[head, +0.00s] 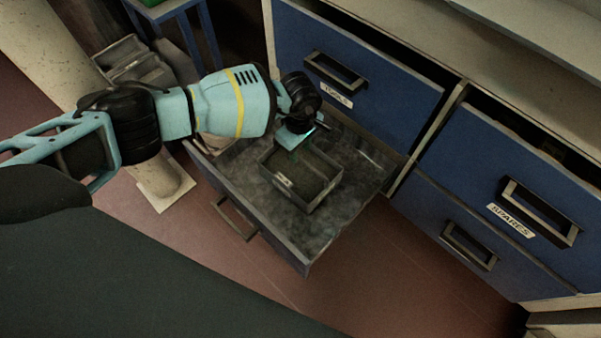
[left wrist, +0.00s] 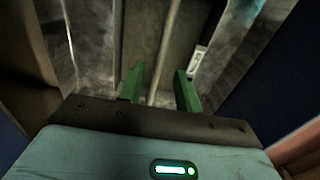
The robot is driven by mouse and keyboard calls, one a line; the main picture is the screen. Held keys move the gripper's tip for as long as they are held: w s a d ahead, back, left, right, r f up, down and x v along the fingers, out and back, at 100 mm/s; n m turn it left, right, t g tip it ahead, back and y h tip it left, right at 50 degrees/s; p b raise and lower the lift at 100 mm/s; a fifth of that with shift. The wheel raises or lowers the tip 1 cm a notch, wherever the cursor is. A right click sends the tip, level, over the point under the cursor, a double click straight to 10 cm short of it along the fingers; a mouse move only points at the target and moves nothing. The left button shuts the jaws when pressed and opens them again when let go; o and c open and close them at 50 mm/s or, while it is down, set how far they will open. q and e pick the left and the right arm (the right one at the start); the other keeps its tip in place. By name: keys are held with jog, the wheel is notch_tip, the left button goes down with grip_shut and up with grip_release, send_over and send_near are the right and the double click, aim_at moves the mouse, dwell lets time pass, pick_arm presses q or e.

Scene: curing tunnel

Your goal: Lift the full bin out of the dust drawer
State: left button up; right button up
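The dust drawer (head: 330,225) is pulled out, with a dark, stained floor. A small grey rectangular bin (head: 284,188) stands in it, with a pale label on its near wall and a dull brownish layer inside. My left gripper (head: 296,153) is over the bin's far rim, pointing down. In the left wrist view my gripper (left wrist: 159,78) has its two green fingers apart, with a thin rim of the bin (left wrist: 166,48) running between them and gaps on both sides. Whether the fingers touch the bin cannot be told. My right gripper is not in view.
The blue tools drawer (head: 380,105) sits slightly open above the dust drawer. The blue spares drawer (head: 470,165) and another lower drawer (head: 430,215) are to the right. Grey containers (head: 135,65) and a blue-legged stand (head: 187,38) are at the upper left. Red floor lies in front.

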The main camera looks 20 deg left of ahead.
aim_at(299, 157)
pick_arm(q)
jog(key=shift+f, duration=0.15)
notch_tip(299, 157, down, 4)
jog(key=b, duration=0.2)
jog(key=shift+w+f+b, duration=0.1)
jog(key=shift+f+b, duration=0.05)
jog(key=shift+b, duration=0.15)
jog(key=shift+f, duration=0.35)
jog(key=shift+r, duration=0.1)
grip_shut()
jog(key=shift+a, duration=0.1)
